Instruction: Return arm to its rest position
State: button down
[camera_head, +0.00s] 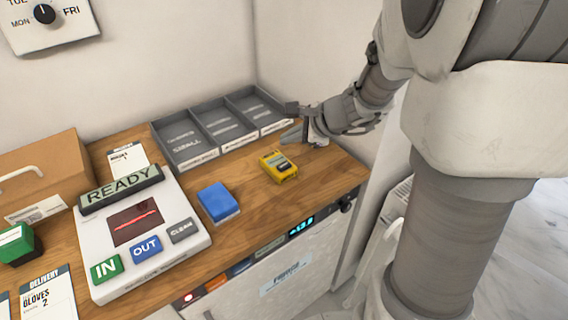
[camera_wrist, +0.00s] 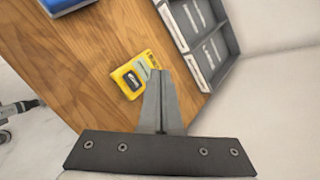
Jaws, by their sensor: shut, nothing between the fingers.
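My gripper (camera_head: 294,122) is at the right end of the wooden counter, above its surface and close to the right side of the grey tray. In the wrist view its fingers (camera_wrist: 160,80) are together with nothing between them. A yellow device with a dark patch (camera_head: 278,166) lies on the counter, left of and nearer than my gripper. In the wrist view the yellow device (camera_wrist: 133,76) lies just beyond the fingertips to the left, and the fingers seem apart from it. My arm reaches in from the right side of the head view.
A grey three-compartment tray (camera_head: 221,149) stands at the back of the counter (camera_head: 320,177). A blue block (camera_head: 217,201), a scanner with a READY sign (camera_head: 141,235), a brown box (camera_head: 42,172) and a green block (camera_head: 17,243) stand leftward. A wall is behind.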

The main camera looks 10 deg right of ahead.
dwell(0.3)
jog(key=s+a+r+n+g+p, duration=0.2)
jog(key=s+a+r+n, duration=0.4)
jog(key=s+r+n, duration=0.4)
jog(key=s+d+r+n+h+p, duration=0.1)
jog(key=s+d+n+h, duration=0.1)
jog(key=s+n, duration=0.3)
jog(key=s+d+r+n+h+p, duration=0.1)
jog(key=s+d+r+n+h, duration=0.1)
jog(key=s+n, duration=0.3)
jog(key=s+d+h, duration=0.1)
jog(key=s, duration=0.2)
jog(key=shift+s+r, duration=0.25)
